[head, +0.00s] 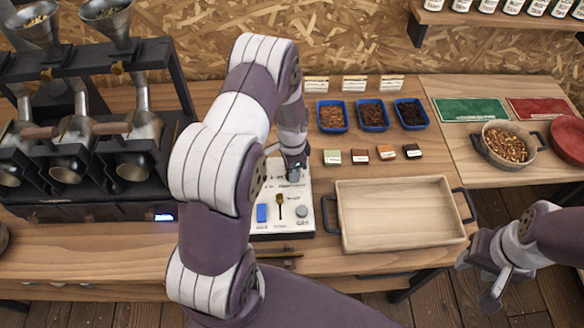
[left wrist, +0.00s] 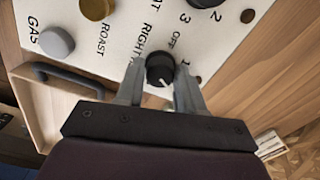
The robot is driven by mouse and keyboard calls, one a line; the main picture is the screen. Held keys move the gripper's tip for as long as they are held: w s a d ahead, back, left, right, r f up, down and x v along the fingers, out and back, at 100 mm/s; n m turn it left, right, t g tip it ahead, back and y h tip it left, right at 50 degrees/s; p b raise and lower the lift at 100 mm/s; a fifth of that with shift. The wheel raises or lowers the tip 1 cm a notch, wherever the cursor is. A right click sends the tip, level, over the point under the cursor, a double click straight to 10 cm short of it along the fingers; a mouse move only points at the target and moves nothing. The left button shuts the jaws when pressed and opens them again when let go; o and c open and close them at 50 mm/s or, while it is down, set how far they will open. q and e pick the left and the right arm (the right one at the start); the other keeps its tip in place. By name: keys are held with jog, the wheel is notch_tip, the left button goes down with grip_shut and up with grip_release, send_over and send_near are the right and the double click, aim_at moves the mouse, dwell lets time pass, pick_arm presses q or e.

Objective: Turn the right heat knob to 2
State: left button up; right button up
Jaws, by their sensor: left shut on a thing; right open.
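The white control panel (head: 270,228) lies on the bench under my left arm. In the left wrist view, the right heat knob (left wrist: 160,69) is black with a white pointer mark, beside the printed words "RIGHT" and "OFF" and a "1". In the head view the left gripper (head: 294,172) hides the knob. My right gripper (head: 492,280) is open and empty, off the bench at lower right.
A grey gas knob (left wrist: 57,42) and a brass roast control (left wrist: 97,8) are on the panel; another black knob (left wrist: 205,3) is partly cut off. A wooden tray (head: 400,240) stands right of the panel. The roasting machine (head: 90,190) stands at left.

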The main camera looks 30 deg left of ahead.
pick_arm(q)
jog(key=o, duration=1)
jog(key=shift+o, duration=0.2)
notch_tip(320, 180, up, 13)
jog(key=b, duration=0.2)
jog(key=shift+f, duration=0.15)
